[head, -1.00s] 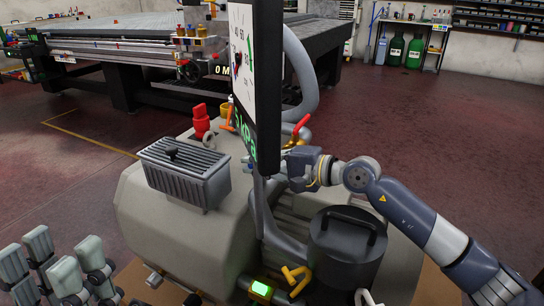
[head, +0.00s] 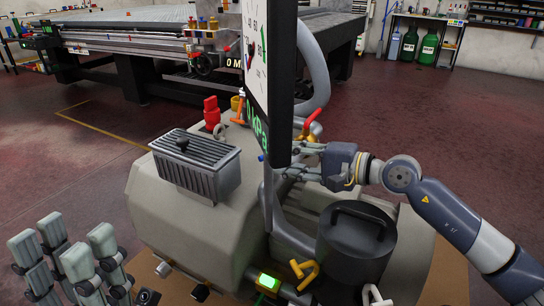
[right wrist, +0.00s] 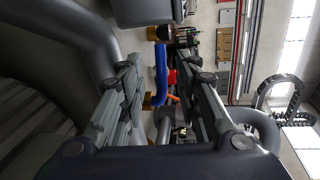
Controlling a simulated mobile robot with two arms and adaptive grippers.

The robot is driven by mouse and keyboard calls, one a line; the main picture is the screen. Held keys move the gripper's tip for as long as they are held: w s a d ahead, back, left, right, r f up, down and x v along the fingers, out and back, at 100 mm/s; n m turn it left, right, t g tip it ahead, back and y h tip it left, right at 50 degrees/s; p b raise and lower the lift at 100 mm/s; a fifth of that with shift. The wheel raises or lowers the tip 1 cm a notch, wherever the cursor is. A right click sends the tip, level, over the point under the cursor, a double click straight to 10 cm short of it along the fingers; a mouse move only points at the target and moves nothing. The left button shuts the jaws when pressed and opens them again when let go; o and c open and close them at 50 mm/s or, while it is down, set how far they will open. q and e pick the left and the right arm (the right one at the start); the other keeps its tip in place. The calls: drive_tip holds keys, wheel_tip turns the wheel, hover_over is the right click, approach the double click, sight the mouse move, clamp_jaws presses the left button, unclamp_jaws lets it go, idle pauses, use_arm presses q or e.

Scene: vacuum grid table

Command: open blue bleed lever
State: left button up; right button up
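The blue bleed lever (right wrist: 161,72) shows in the right wrist view as an upright blue bar between my fingertips, with brass-coloured fittings at its ends. My left gripper (head: 68,258) is open and empty at the lower left.
The grey pump body (head: 190,225) carries a ribbed box (head: 195,165), a red valve (head: 211,112), a red lever (head: 313,120), a yellow handle (head: 305,272) and a black lidded canister (head: 356,240). A thick grey hose (head: 318,75) rises behind the panel. Floor at the right is clear.

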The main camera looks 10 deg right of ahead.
drive_tip(key=v, duration=0.7)
